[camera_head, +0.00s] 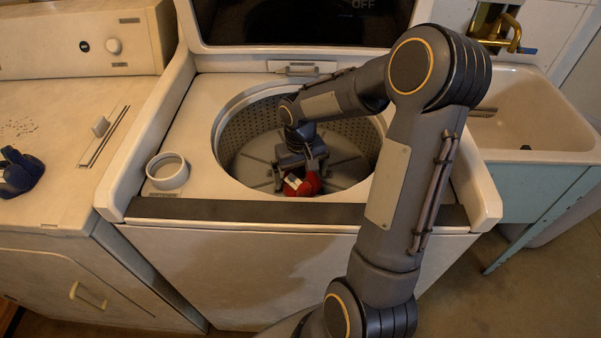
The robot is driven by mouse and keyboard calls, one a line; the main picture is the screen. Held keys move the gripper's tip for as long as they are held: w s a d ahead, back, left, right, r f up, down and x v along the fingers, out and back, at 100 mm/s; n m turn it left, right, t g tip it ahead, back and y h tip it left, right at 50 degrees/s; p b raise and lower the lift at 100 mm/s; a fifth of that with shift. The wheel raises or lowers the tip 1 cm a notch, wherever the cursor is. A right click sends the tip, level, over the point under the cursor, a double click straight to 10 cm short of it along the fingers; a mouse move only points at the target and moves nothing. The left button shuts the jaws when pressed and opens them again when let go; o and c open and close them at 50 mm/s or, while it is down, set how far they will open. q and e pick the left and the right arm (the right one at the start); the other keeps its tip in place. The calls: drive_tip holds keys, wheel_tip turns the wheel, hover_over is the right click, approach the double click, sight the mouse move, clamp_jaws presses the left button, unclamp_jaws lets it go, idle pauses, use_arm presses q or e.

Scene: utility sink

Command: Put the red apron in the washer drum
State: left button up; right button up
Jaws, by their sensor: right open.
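The washer (190,110) stands in the middle with its lid up and its round drum (245,125) open. My right arm reaches over from the right and down into the drum. My right gripper (298,180) is open, low inside the drum. The red apron (308,184), a small red bundle with a white patch, lies in the drum at the gripper's fingers, near the front edge. I cannot tell whether the fingers touch it. Part of it is hidden by the gripper and the drum's rim. My left gripper is not in view.
A white ring-shaped cup (167,171) stands on the washer top left of the drum. A dryer (50,110) with a dark blue item (18,172) is at the left. A utility sink (530,115) with a brass tap (508,32) is at the right.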

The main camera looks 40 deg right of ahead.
sight(301, 175)
wheel_tip(301, 175, up, 12)
drive_tip(key=p, duration=0.1)
drive_tip(key=shift+r, duration=0.15)
idle(0.6)
